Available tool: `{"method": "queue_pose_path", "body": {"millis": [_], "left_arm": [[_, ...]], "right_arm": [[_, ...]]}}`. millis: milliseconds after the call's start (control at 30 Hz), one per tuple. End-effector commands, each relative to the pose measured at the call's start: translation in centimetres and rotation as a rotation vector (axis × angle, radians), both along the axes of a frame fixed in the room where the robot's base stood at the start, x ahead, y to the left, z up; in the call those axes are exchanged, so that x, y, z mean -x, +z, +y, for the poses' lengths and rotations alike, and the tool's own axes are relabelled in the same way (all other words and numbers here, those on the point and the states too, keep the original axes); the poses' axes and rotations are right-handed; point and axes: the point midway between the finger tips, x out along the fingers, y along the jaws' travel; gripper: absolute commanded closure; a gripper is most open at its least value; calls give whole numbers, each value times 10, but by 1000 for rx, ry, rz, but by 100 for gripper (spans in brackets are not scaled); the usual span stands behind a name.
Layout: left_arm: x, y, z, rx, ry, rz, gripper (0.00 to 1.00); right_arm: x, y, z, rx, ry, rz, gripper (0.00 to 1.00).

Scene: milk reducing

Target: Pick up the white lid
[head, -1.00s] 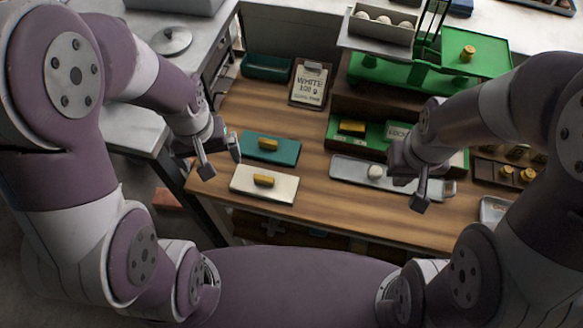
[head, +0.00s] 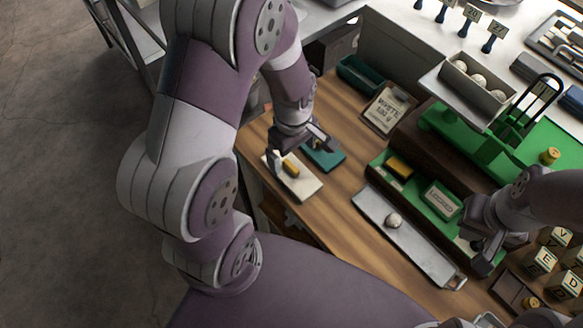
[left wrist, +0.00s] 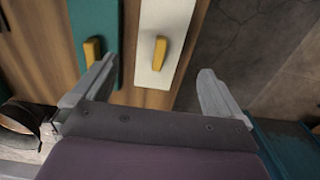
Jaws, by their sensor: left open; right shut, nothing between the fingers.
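The white lid (head: 305,184) is a flat rectangular plate with a yellow handle, lying on the wooden table near its left edge. My left gripper (head: 302,152) is open just above the white and teal lids, partly covering them. In the left wrist view the white lid (left wrist: 153,80) and its upright yellow handle (left wrist: 160,50) lie between the two spread fingers of the left gripper (left wrist: 152,78), with nothing held. My right gripper (head: 485,265) is shut and empty near the green case on the right.
A teal lid (head: 328,158) with a yellow handle lies beside the white one; its handle shows in the left wrist view (left wrist: 93,50). A metal tray (head: 420,245) with a white ball (head: 394,220), a sign (head: 390,108) and a dark green bin (head: 360,75) are further right and back.

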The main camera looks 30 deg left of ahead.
Motion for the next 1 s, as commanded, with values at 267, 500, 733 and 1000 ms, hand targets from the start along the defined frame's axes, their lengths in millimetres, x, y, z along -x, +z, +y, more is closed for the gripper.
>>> {"method": "queue_pose_path", "body": {"millis": [267,500,733,1000], "left_arm": [[1,-38,2,0,0,4,0],[0,-72,3,0,-2,0,0],[-1,-73,3,0,-3,-2,13],[-1,-72,3,0,-3,-2,55]], "right_arm": [[0,9,0,0,0,0,100],[0,11,0,0,0,0,100],[0,11,0,0,0,0,100],[0,11,0,0,0,0,100]]}}
